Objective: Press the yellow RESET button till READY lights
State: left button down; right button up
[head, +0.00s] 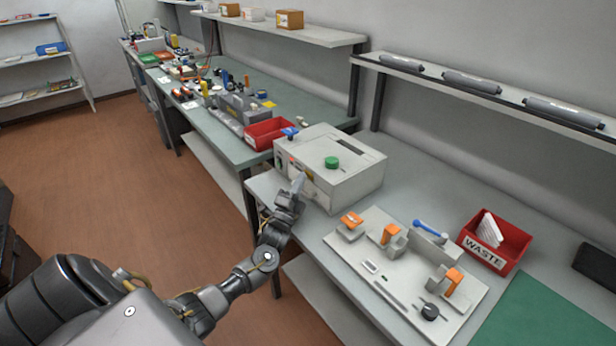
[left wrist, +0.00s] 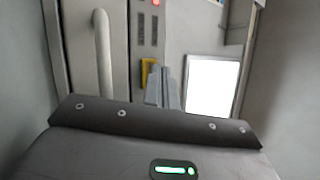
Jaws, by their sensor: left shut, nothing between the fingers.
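A pale grey machine (head: 345,184) stands on the bench, with a green knob (head: 332,162) on top. My left gripper (head: 299,182) is shut and empty, its tips at the machine's front face. In the left wrist view, the yellow button (left wrist: 147,69) shows just left of the shut fingertips (left wrist: 164,82), partly hidden behind them. I cannot tell whether they touch it. A red light (left wrist: 155,3) glows at the top edge above two dark label strips (left wrist: 141,28). No lit READY lamp can be made out. My right gripper is not in view.
A pale handle (left wrist: 103,55) stands out left of the button. A fixture board (head: 400,270) with orange clamps and a red WASTE bin (head: 507,232) are right of the machine. A red tray (head: 268,134) sits behind it.

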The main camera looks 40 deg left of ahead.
pick_arm(q)
jog(key=shift+w+d, duration=0.1)
jog(key=shift+w, duration=0.2)
dwell(0.7)
dwell(0.3)
jog(key=shift+s+a, duration=0.25)
jog(key=shift+s, duration=0.5)
jog(key=shift+p, duration=0.3)
jog(key=shift+s+a+p, duration=0.25)
jog(key=shift+s+p, duration=0.15)
jog(key=shift+s, duration=0.4)
jog(key=shift+s+a+p, duration=0.2)
jog(key=shift+s+p, duration=0.15)
jog(key=shift+s, duration=0.45)
jog(key=shift+s+a+p, duration=0.25)
jog(key=shift+s+p, duration=0.15)
jog(key=shift+s, duration=0.4)
